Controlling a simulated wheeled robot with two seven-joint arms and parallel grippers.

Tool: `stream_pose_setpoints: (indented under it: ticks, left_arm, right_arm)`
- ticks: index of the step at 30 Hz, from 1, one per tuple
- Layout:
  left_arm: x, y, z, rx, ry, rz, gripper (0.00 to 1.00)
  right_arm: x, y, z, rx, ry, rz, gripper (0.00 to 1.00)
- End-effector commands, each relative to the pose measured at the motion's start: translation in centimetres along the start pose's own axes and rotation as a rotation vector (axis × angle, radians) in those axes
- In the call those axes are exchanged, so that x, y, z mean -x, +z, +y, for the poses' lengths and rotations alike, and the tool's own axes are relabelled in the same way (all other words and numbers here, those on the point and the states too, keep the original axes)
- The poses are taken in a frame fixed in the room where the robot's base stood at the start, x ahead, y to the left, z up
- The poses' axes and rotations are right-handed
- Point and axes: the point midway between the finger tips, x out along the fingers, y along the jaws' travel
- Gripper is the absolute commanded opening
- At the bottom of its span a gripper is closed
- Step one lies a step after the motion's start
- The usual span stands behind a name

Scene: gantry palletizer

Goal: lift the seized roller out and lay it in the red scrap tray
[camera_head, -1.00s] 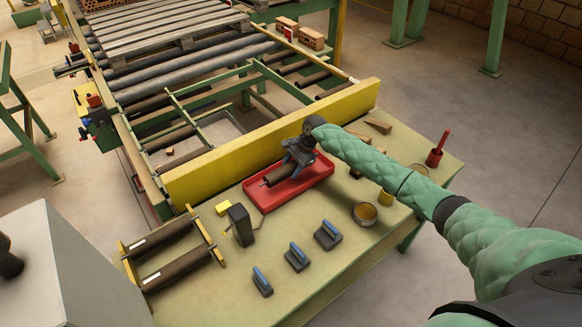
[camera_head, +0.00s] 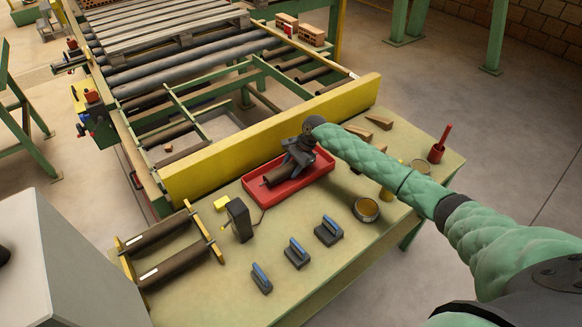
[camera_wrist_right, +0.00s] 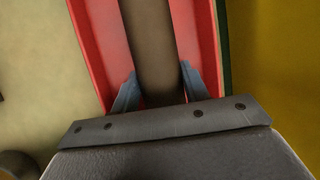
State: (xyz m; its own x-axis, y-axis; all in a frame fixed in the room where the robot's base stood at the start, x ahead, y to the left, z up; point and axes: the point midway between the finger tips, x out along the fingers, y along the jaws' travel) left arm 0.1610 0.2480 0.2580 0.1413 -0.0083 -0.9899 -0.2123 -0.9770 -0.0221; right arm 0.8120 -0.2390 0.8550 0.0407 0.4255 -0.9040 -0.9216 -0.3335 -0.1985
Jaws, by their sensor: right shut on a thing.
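The seized roller (camera_head: 272,179) is a short dark brown cylinder lying in or just above the red scrap tray (camera_head: 268,201) on the workbench. My right gripper (camera_head: 291,167) is over the tray and shut on the roller. In the right wrist view, the roller (camera_wrist_right: 150,45) runs between the two blue-grey fingertips (camera_wrist_right: 153,90), with the red tray (camera_wrist_right: 100,40) beneath on both sides. Whether the roller touches the tray floor cannot be told. My left gripper is not in view.
A yellow beam (camera_head: 270,140) stands close behind the tray. Two rollers lie in a yellow rack (camera_head: 212,236) at the left of the bench. Several blue-topped blocks (camera_head: 296,252), a black device (camera_head: 240,219), a round tin (camera_head: 366,209) and a red-handled pot (camera_head: 437,151) stand around.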

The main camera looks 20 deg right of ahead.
Motion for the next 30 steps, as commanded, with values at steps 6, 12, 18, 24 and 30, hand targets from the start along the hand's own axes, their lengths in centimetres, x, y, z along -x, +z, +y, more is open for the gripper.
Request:
stream_pose_setpoints:
  ticks: [6, 12, 18, 24, 30]
  left_arm:
    - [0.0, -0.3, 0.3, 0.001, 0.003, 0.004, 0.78]
    - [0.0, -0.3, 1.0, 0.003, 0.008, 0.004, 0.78]
    - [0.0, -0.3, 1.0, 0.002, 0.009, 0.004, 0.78]
    - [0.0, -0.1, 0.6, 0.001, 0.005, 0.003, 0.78]
    - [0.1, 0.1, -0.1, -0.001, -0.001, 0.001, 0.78]
  right_arm:
    - [0.1, 0.0, -0.1, 0.001, -0.001, 0.0, 0.04]
    - [0.0, 0.0, -0.1, 0.0, -0.001, 0.0, 0.04]
    - [-0.2, -0.1, 0.0, 0.0, -0.001, 0.0, 0.04]
    - [-0.4, -0.1, 0.0, 0.001, -0.002, 0.0, 0.04]
    - [-0.6, -0.2, 0.1, 0.001, -0.002, 0.0, 0.04]
